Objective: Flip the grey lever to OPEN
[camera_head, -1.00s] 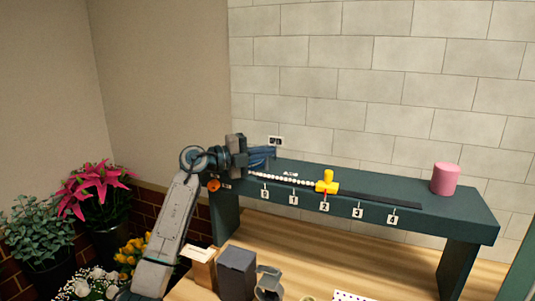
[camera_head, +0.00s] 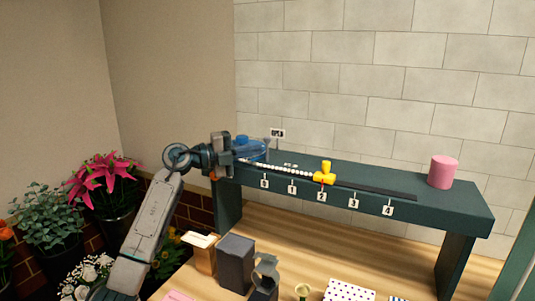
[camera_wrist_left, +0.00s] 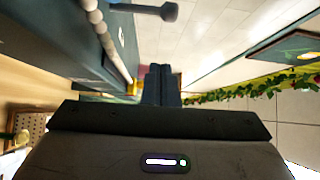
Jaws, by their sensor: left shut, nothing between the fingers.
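The grey lever (camera_head: 268,146) is a thin stalk at the left end of the dark green shelf (camera_head: 400,175), below a small white sign (camera_head: 277,133). Its lettering is too small to read surely. In the left wrist view the grey lever (camera_wrist_left: 168,11) shows as a rod with a round knob, at the top. My left gripper (camera_head: 262,152) is shut and empty at the shelf's left end, just left of the lever in the picture. In the wrist view its dark fingertips (camera_wrist_left: 161,68) are apart from the knob. My right gripper is not in view.
A yellow slider (camera_head: 325,177) sits at mark 2, with a row of white beads (camera_head: 275,168) to its left. A pink cylinder (camera_head: 444,172) stands at the shelf's right. Flowers fill the lower left. A dark grey box (camera_head: 236,262) stands on the wooden table below.

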